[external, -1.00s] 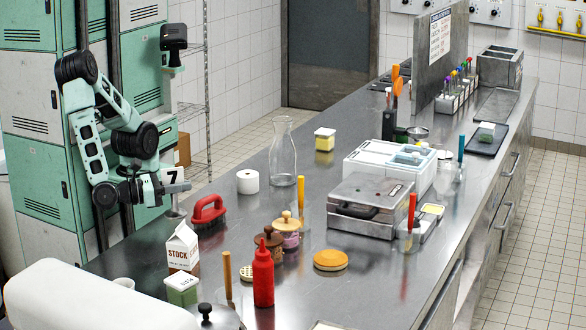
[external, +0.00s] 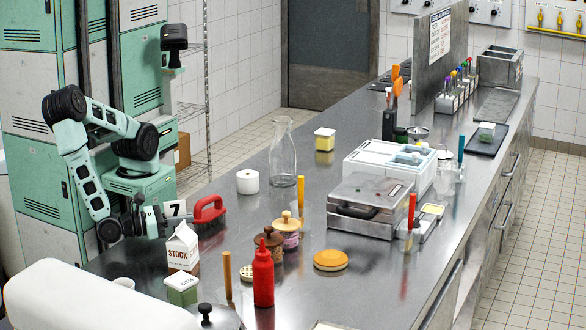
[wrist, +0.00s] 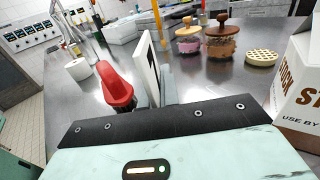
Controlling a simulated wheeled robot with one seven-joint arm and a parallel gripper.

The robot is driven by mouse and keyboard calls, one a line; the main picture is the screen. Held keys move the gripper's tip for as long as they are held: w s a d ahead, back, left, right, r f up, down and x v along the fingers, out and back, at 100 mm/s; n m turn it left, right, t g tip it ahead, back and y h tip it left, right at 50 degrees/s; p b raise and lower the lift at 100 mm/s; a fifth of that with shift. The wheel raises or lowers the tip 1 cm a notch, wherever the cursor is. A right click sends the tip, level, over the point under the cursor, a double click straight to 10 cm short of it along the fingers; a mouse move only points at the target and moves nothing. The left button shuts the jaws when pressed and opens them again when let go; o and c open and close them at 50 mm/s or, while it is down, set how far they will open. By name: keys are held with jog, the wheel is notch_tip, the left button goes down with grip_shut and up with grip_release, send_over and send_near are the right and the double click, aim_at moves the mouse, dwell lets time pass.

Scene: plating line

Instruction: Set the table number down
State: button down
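The table number (external: 174,208), a white card with a black 7, is at the left edge of the counter in the external view. My gripper (external: 157,221) is shut on it from the left. In the wrist view the card (wrist: 150,68) stands nearly edge-on, upright, between the grey fingers (wrist: 154,95). Its lower part is hidden by the fingers and the gripper body. I cannot tell whether its base touches the counter.
A red-handled brush (external: 209,213) stands close to the right of the card. A stock carton (external: 183,248) is just in front. A white roll (external: 247,181) and a glass carafe (external: 283,160) stand farther back. The steel counter (external: 225,232) has some bare room between them.

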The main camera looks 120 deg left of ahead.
jog(key=shift+f, duration=0.15)
jog(key=c, duration=1.6)
grip_release()
jog(key=shift+c, duration=0.2)
jog(key=shift+r, duration=0.2)
jog(key=b+v, duration=0.1)
jog(key=v, duration=1.1)
jog(key=shift+b, duration=0.3)
